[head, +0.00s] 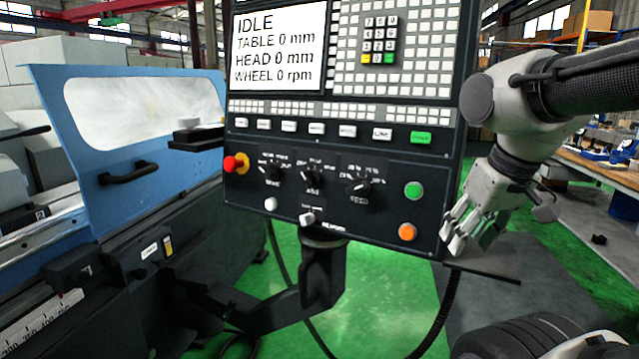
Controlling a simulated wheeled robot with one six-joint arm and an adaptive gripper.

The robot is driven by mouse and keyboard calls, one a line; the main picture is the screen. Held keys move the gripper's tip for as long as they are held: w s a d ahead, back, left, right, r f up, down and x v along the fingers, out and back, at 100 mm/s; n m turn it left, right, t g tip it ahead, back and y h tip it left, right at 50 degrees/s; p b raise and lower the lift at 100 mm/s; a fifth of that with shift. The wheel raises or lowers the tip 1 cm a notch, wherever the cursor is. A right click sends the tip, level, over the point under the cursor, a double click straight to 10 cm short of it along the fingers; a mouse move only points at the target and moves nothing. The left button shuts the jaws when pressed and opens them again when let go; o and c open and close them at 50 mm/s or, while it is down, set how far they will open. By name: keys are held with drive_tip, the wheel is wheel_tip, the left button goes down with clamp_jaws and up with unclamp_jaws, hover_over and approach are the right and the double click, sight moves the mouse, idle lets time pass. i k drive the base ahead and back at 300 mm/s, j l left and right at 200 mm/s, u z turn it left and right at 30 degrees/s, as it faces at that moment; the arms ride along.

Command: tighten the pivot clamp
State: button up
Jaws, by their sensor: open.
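My gripper (468,236) hangs at the right edge of the control panel (345,140), fingers pointing down and left. It is open, with nothing seen between its fingers. I cannot tell for sure which part is the pivot clamp. A small labelled plate (149,250) with a yellow-and-black piece beside it sits on the dark machine front at the lower left; its lettering is too small to read surely. My gripper is far to the right of it, with the panel between.
The panel screen (280,45) reads IDLE, with table, head and wheel at 0. The panel stands on a dark support arm (318,275). A blue guard door (135,150) with a window and black handle is at left. Green floor (385,310) shows below the panel. A workbench (590,165) is at right.

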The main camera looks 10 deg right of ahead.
sight(233, 304)
drive_tip(key=i+j+u, duration=0.45)
drive_tip(key=i+u, duration=0.15)
drive_tip(key=i+j+u, duration=0.1)
drive_tip(key=i+u, duration=0.2)
